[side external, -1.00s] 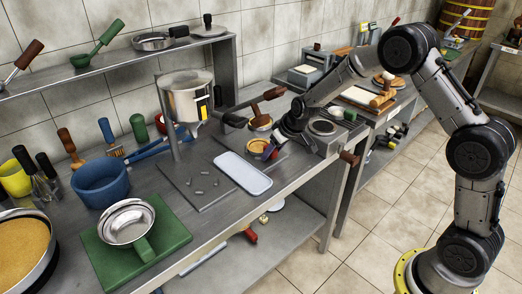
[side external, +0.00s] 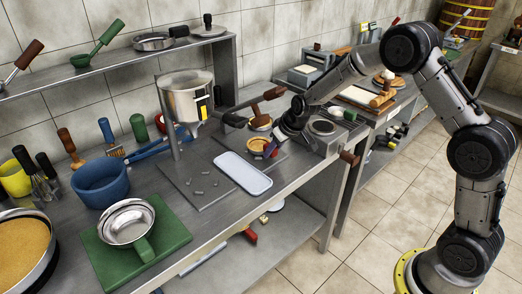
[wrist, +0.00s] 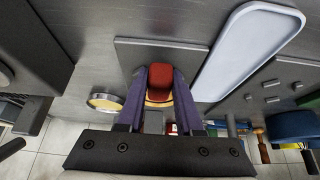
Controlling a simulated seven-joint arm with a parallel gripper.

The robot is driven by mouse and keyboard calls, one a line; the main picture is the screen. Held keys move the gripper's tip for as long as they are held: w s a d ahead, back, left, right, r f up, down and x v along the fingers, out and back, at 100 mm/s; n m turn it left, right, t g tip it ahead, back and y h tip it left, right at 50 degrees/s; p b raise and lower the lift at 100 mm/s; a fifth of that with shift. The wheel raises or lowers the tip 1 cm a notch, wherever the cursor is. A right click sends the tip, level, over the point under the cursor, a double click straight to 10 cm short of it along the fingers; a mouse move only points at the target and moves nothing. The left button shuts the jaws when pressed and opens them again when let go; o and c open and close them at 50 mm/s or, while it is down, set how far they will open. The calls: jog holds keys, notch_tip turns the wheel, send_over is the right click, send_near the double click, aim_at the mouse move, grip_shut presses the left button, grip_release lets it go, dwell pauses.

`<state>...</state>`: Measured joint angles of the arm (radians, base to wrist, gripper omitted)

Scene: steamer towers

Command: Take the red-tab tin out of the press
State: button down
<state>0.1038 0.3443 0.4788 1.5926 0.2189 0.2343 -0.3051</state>
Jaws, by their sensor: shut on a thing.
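The red-tab tin (side external: 257,146) is a small round tin with golden contents, on the dark plate of the press in the side view. The press (side external: 260,122) has a round pressing head and a wooden-handled lever. My gripper (side external: 272,148) reaches in from the right, at the tin's near right side. In the wrist view, the purple fingers of my gripper (wrist: 160,80) are closed on both sides of the red tab (wrist: 160,82). A strip of yellow shows below the tab; most of the tin is hidden there.
A pale blue-white tray (side external: 243,172) lies just left of the tin. A steel hopper (side external: 187,98) on a stand is behind it, with small grey pellets on its base. A hob-like unit (side external: 322,128) stands close to the right. The counter's front edge is near.

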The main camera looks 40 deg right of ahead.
jog(key=shift+r, duration=0.8)
jog(key=shift+r, duration=2.45)
